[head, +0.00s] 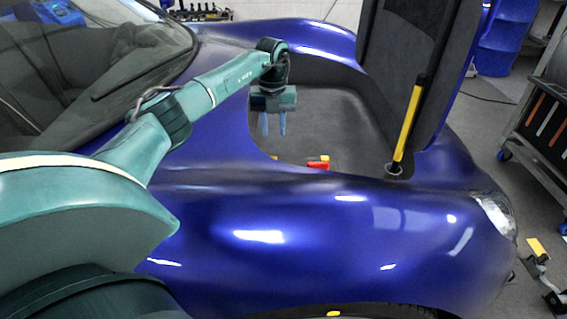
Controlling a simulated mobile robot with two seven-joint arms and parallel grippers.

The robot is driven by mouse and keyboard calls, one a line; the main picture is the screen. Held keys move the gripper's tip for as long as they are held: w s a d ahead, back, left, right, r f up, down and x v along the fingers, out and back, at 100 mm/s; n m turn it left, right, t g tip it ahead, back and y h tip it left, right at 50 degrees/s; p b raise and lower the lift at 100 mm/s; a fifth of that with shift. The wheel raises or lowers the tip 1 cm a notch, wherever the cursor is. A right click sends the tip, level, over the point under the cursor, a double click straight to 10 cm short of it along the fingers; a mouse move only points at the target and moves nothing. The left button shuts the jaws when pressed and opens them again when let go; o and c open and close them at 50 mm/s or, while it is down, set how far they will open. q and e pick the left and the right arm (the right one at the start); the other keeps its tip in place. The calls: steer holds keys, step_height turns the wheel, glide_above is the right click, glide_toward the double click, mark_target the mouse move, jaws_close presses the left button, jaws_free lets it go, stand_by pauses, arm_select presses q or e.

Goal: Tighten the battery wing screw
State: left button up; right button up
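My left gripper (274,124) hangs over the open front compartment (335,120) of a blue car, with its two blue fingers pointing down. The fingers are apart, with nothing visible between them. A small red and yellow part (318,164) shows at the compartment's near edge, to the right of and below the fingertips. A small yellow bit (274,157) shows just below the fingers. I cannot tell whether either is the battery wing screw. The near fender hides the lower part of the compartment. My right gripper is not in view.
The raised hood (405,70) stands at the right of the compartment. A yellow and black strut (408,125) rises at the near right corner. The blue fender (330,225) lies in front, the windshield (90,60) at left. A tool cart (545,115) stands far right.

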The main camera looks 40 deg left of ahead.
mark_target(275, 160)
arm_select(q)
step_height(275, 160, down, 10)
steer(key=b, duration=0.3)
steer(key=shift+d+f, duration=0.1)
steer(key=shift+f, duration=0.7)
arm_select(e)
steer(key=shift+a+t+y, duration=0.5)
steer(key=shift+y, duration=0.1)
arm_select(q)
jaws_close()
